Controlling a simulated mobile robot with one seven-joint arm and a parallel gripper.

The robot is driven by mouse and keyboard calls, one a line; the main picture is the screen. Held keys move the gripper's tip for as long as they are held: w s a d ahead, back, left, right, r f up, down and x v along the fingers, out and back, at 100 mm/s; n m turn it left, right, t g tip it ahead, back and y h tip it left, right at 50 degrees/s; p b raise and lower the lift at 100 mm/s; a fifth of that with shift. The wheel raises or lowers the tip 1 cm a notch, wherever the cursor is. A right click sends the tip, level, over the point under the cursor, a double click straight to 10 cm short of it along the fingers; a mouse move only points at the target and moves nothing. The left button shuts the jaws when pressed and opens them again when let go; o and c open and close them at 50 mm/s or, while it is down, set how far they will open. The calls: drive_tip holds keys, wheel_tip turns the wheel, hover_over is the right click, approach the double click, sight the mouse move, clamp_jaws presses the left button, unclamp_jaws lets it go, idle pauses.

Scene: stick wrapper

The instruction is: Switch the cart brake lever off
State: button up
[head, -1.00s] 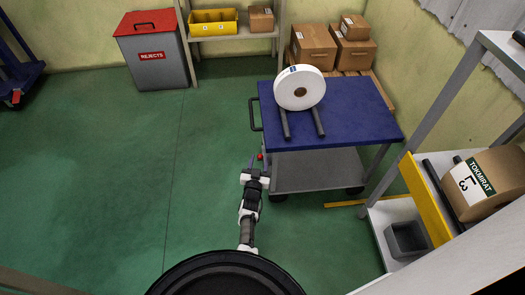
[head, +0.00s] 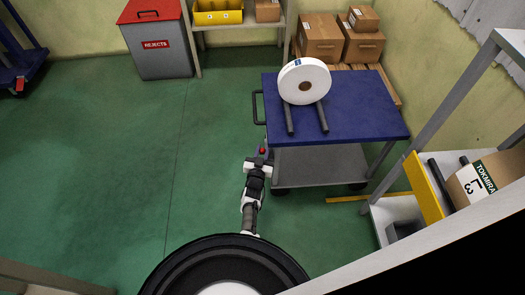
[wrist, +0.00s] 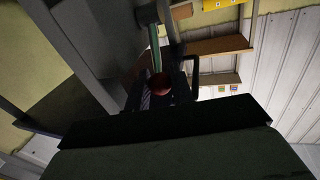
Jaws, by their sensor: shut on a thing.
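The cart (head: 345,120) has a blue top and a grey lower shelf, and stands right of centre in the head view. Its brake lever has a red knob (head: 262,151) at the cart's front left corner, below the top. The red knob also shows in the wrist view (wrist: 161,83), between dark finger parts. My gripper (head: 261,157) is at the lever and shut on it. My gripper hides most of the lever, so its exact angle cannot be told.
A white roll (head: 322,80) stands on the cart top above two dark bars. A shelf rack with a yellow edge (head: 424,188) stands close on the right. A grey rejects bin (head: 165,60) and boxes (head: 320,40) are at the back. Green floor left of my arm is clear.

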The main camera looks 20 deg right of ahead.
clamp_jaws()
drive_tip(key=p, duration=0.1)
drive_tip(key=r+p, duration=0.1)
drive_tip(key=p, duration=0.1)
drive_tip(key=shift+w+r+g, duration=0.15)
drive_tip(key=shift+w+g, duration=0.2)
drive_tip(key=shift+g, duration=0.05)
drive_tip(key=g+p, duration=0.1)
drive_tip(key=p, duration=0.1)
drive_tip(key=w+y+p, duration=0.1)
drive_tip(key=shift+d+r+n+g+p, duration=0.2)
drive_tip(key=shift+d+n+g+p, duration=0.1)
drive_tip(key=shift+g+p, duration=0.1)
drive_tip(key=shift+w+d+f+g+y+p, duration=0.1)
drive_tip(key=shift+w+f+g+y+p, duration=0.15)
drive_tip(key=shift+w+g+p, duration=0.45)
drive_tip(key=shift+s+f, duration=0.1)
drive_tip(key=shift+s, duration=0.15)
drive_tip(key=o, duration=0.8)
unclamp_jaws()
drive_tip(key=shift+y, duration=0.25)
drive_tip(key=shift+s, duration=0.1)
